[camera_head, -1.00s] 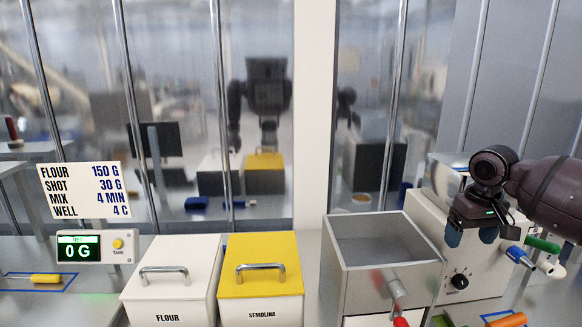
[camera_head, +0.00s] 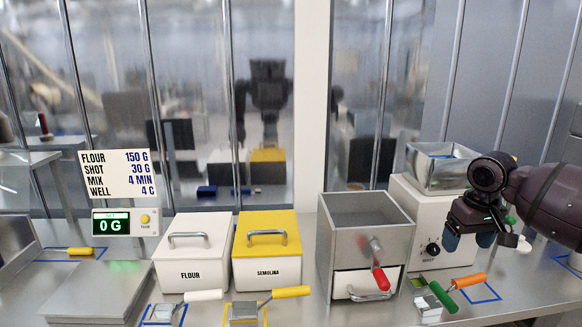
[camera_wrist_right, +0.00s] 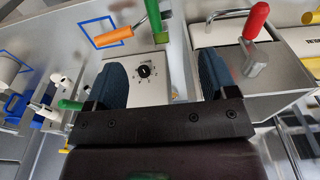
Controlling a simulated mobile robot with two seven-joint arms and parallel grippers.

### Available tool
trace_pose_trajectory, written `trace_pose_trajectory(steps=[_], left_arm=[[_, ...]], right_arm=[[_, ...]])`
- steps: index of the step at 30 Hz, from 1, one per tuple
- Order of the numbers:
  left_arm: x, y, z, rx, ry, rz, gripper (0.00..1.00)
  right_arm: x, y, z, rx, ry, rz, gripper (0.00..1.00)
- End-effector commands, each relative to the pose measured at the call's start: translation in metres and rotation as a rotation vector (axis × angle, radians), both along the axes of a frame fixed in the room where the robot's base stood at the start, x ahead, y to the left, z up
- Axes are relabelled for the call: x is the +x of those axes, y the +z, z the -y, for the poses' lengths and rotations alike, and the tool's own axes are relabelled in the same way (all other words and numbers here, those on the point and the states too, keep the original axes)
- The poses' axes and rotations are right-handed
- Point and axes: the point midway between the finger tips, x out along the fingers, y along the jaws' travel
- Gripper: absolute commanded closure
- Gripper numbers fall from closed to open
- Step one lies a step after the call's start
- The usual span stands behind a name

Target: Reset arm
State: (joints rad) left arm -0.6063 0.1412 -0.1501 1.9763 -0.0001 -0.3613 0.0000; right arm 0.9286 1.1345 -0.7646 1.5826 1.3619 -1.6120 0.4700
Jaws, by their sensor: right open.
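My right gripper (camera_head: 468,240) hangs at the right of the head view, in front of the white machine with a black knob (camera_head: 432,249). Its jaws are open with nothing between them. In the right wrist view the two blue-grey fingers (camera_wrist_right: 160,85) stand apart, with the machine's knob face (camera_wrist_right: 145,72) showing between them beyond. My left gripper is not in the head view.
A grey box with a red-handled crank (camera_head: 379,278) stands left of the white machine. White flour (camera_head: 190,250) and yellow semolina (camera_head: 267,248) bins stand further left. Green-handled (camera_head: 444,297) and orange-handled (camera_head: 470,281) tools lie in front. A scale display (camera_head: 112,223) reads 0 G.

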Motion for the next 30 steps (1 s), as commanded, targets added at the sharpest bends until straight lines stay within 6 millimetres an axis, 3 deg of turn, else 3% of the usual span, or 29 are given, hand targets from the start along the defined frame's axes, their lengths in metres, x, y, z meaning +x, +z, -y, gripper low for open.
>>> trace_pose_trajectory(steps=[1, 8, 14, 21, 30], left_arm=[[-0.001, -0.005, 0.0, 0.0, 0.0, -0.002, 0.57], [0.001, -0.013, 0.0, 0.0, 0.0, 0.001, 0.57], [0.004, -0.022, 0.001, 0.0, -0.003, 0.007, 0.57], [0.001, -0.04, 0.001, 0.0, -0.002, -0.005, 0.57], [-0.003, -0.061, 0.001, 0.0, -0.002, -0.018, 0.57]], right_arm=[[-0.002, -0.023, -0.008, 0.01, 0.021, -0.001, 0.22], [-0.007, -0.094, -0.037, 0.056, 0.096, 0.063, 0.22], [-0.024, -0.177, -0.074, 0.13, 0.169, 0.152, 0.22], [-0.06, -0.271, -0.119, 0.234, 0.218, 0.307, 0.22], [-0.12, -0.354, -0.15, 0.308, 0.185, 0.52, 0.22]])
